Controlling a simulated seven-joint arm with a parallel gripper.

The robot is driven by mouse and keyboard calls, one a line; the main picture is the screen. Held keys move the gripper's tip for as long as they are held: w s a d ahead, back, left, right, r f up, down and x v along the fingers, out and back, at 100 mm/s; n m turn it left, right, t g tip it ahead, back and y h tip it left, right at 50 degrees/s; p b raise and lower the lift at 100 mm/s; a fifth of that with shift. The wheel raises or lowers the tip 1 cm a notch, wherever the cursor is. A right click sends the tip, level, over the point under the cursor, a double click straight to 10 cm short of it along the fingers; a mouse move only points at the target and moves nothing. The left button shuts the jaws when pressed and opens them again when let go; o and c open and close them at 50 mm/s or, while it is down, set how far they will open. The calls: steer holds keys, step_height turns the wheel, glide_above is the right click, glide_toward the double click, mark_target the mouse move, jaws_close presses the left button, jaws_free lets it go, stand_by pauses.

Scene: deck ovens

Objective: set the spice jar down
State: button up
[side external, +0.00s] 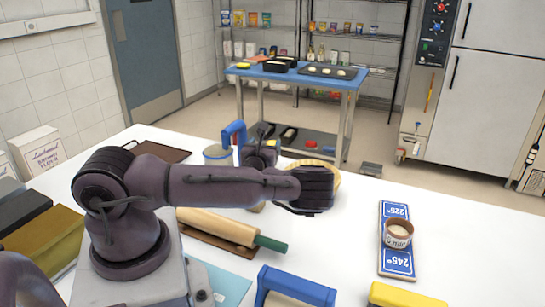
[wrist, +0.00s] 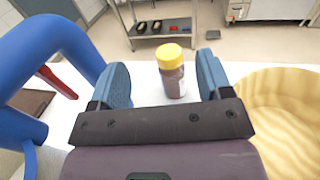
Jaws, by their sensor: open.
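The spice jar (wrist: 174,80) has a yellow lid and a brownish-red body. In the wrist view it stands upright on the white table, between my two blue fingers and apart from both. My gripper (wrist: 163,70) is open and holds nothing. In the side view my gripper (side external: 264,145) is partly hidden by my own arm, and I cannot make out the jar there.
A blue arched handle (wrist: 55,45) rises close on the left. A round ribbed basket (wrist: 285,100) lies close on the right. A rolling pin (side external: 218,227), a blue board (side external: 396,262) with a small bowl (side external: 398,233), and a yellow item (side external: 405,296) share the table.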

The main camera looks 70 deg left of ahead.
mark_target(272, 143)
step_height(272, 143, down, 4)
steer(key=shift+w+a+r, duration=0.1)
steer(key=shift+w+a, duration=0.2)
steer(key=shift+a, duration=0.1)
steer(key=x, duration=0.6)
steer(key=shift+w+a, duration=0.1)
steer(key=shift+w, duration=0.3)
steer(key=shift+c, duration=0.5)
steer(key=c, duration=1)
